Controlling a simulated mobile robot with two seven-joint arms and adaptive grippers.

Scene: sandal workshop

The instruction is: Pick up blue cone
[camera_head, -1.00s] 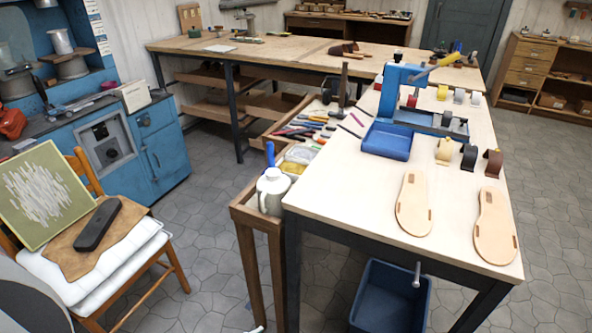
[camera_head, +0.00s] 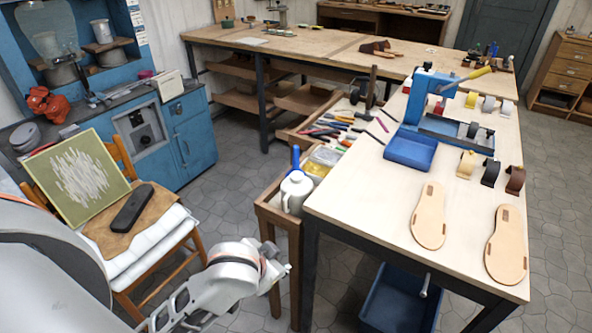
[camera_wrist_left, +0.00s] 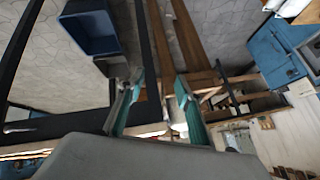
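A slim blue upright thing (camera_head: 295,158), perhaps the blue cone, stands just behind a white jug (camera_head: 296,190) in the wooden side trough at the table's left end. Its lower part is hidden by the jug. My left gripper (camera_head: 280,268) is low in front of the trough, below and apart from the blue thing. In the left wrist view my left gripper (camera_wrist_left: 157,98) has its two teal-padded fingers apart with nothing held. I cannot make out the blue cone in that view. My right gripper is not in view.
A chair with a green board (camera_head: 75,180) stands at left. Tiled floor lies between chair and table.

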